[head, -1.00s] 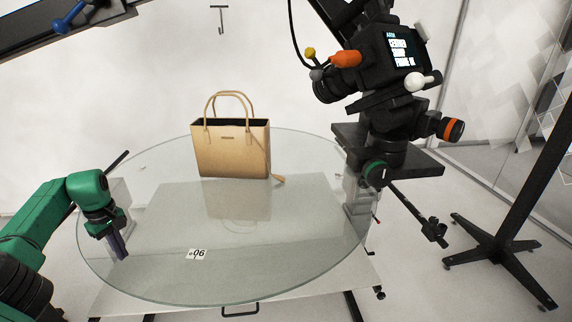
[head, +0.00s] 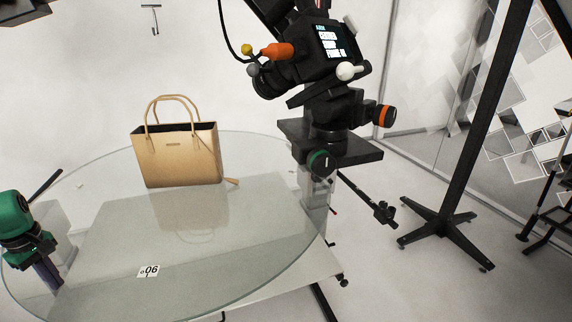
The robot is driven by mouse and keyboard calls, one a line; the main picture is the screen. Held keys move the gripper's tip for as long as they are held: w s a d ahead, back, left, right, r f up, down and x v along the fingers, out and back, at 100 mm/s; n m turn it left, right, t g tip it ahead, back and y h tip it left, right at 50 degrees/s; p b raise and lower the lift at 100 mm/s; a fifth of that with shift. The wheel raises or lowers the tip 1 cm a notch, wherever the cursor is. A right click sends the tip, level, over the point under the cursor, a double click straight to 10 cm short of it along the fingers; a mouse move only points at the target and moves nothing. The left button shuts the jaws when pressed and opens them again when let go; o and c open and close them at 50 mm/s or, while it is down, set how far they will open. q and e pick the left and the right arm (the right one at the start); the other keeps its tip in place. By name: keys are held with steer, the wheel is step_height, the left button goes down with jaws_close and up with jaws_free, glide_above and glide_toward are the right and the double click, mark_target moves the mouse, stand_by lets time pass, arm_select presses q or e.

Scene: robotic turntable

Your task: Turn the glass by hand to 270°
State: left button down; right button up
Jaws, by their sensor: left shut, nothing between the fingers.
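The round glass turntable (head: 262,248) fills the lower left of the head view, with its left edge near the picture's border. A tan handbag (head: 180,158) stands upright on the glass toward the back. A small white label reading 06 (head: 149,271) lies near the front of the glass. My left gripper (head: 50,284) is at the left part of the glass, fingers pointing down and shut with nothing between them. I cannot tell whether its fingertips touch the glass. My right gripper is not in view.
A black camera rig (head: 318,60) with orange knobs stands at the right rim of the glass, its rod (head: 368,199) reaching out to the lower right. A black stand (head: 445,222) is on the floor farther right. Open floor (head: 400,285) lies at the lower right.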

arm_select(q)
steer(key=shift+r, duration=0.1)
step_height(320, 180, up, 6)
steer(key=p, duration=0.6)
stand_by(0.3)
